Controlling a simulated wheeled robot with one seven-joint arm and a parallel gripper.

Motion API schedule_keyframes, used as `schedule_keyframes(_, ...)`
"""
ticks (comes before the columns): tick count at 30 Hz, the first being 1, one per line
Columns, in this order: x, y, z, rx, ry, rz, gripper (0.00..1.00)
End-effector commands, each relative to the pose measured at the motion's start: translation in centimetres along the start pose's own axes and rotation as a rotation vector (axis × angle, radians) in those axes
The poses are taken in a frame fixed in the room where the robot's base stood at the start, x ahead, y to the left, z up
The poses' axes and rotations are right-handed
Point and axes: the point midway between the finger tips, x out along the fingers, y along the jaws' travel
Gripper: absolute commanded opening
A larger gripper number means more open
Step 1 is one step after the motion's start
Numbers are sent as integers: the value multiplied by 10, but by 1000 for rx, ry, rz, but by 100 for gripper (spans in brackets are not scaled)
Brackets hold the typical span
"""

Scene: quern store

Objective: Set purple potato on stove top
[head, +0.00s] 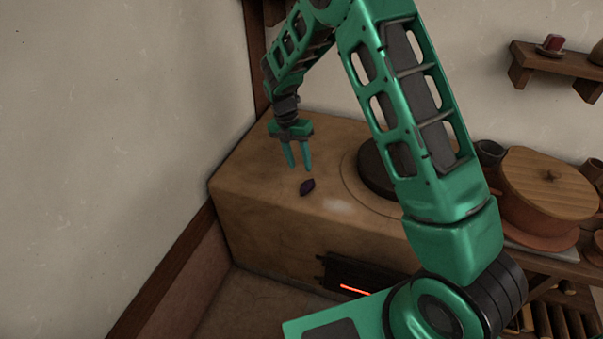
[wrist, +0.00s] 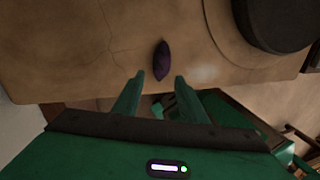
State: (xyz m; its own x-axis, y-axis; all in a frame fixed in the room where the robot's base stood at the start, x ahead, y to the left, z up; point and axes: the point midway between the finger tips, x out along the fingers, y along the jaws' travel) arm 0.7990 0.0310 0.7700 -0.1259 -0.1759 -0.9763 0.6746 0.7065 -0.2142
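The purple potato (head: 307,187) is small and dark and lies on the tan stove top (head: 260,165), left of the round black plate. In the wrist view the potato (wrist: 162,60) lies just beyond my fingertips, with bare stove surface around it. My gripper (head: 298,168) points down above the stove top, close to the potato, with its two green fingers apart. In the wrist view the gripper (wrist: 156,82) is open, with nothing between its fingers. The potato looks apart from both fingers.
A round black plate (head: 375,170) sits on the stove, partly hidden by my arm; it also shows in the wrist view (wrist: 275,20). A fire opening (head: 345,285) glows in the stove's front. A lidded round wooden vessel (head: 548,190) stands at right. A wall shelf (head: 560,60) holds a red item.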

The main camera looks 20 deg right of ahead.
Motion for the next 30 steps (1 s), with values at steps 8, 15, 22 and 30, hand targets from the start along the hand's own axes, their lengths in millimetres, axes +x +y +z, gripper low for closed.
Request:
schedule_keyframes(8,-29,0,1,1,0,0,38)
schedule_keyframes(15,-32,-2,1,7,0,-1,38)
schedule_keyframes(22,-63,-55,16,292,7,15,38)
schedule_keyframes(30,-113,-185,20,999,46,41,38)
